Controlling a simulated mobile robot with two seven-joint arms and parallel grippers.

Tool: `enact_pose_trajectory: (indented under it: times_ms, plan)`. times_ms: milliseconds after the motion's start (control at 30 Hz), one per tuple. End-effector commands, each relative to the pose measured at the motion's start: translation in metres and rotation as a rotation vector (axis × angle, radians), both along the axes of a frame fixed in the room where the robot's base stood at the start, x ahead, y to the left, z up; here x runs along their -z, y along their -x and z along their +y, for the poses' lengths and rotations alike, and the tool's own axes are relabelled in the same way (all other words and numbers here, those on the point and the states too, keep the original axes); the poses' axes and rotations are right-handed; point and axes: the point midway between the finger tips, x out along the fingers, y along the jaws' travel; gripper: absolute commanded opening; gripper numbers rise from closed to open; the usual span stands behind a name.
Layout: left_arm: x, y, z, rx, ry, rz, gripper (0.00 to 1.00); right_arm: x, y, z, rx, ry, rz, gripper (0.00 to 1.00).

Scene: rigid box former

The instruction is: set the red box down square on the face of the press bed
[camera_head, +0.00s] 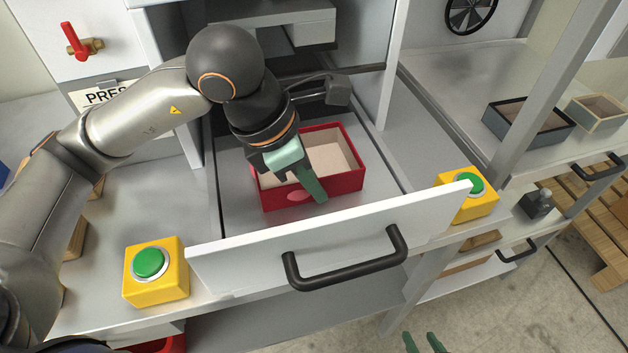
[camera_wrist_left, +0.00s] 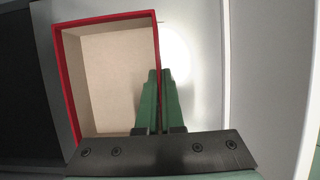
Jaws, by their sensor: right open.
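The red box (camera_head: 345,183) is open-topped with a beige inside. It is over the grey press bed (camera_head: 375,204), behind the white front panel, and looks roughly in line with it. I cannot tell whether its base touches the bed. My left gripper (camera_head: 312,188) reaches down at the box's near wall with its green fingers. In the left wrist view the fingers (camera_wrist_left: 160,100) are close together on either side of the red box's wall (camera_wrist_left: 66,95), shut on it. My right gripper (camera_head: 423,343) is open and empty at the bottom edge, only its fingertips showing.
The white front panel (camera_head: 330,235) with a black handle stands in front of the bed. Yellow boxes with green buttons stand at left (camera_head: 155,285) and right (camera_head: 470,205). A dark tray (camera_head: 515,128) and a pale tray (camera_head: 597,118) lie on the right shelf.

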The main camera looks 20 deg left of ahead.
Motion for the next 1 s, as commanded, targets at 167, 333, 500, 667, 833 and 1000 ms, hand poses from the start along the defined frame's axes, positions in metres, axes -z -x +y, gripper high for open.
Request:
enact_pose_trajectory:
  times_ms: [167,333,500,667,833,1000]
  plan:
    - [0.001,0.0,0.0,0.0,0.0,-0.001,0.14,0.001,0.0,0.0,0.001,-0.001,0.0,0.5]
    - [0.001,0.0,0.0,0.0,-0.001,-0.001,0.33,0.001,0.0,0.0,0.001,-0.001,0.0,0.5]
    - [0.001,0.0,0.0,0.0,0.0,0.0,0.39,0.001,0.0,0.0,-0.001,-0.001,0.0,0.5]
    - [0.001,0.0,0.0,0.0,-0.001,0.001,0.39,0.001,0.0,0.0,-0.001,0.0,0.001,0.5]
    - [-0.014,0.002,0.005,-0.002,0.0,-0.004,0.39,-0.006,0.0,-0.001,-0.001,0.003,-0.004,0.5]
    - [-0.049,0.01,0.016,-0.001,0.001,-0.007,0.39,-0.014,-0.001,-0.002,-0.003,0.004,-0.01,0.5]
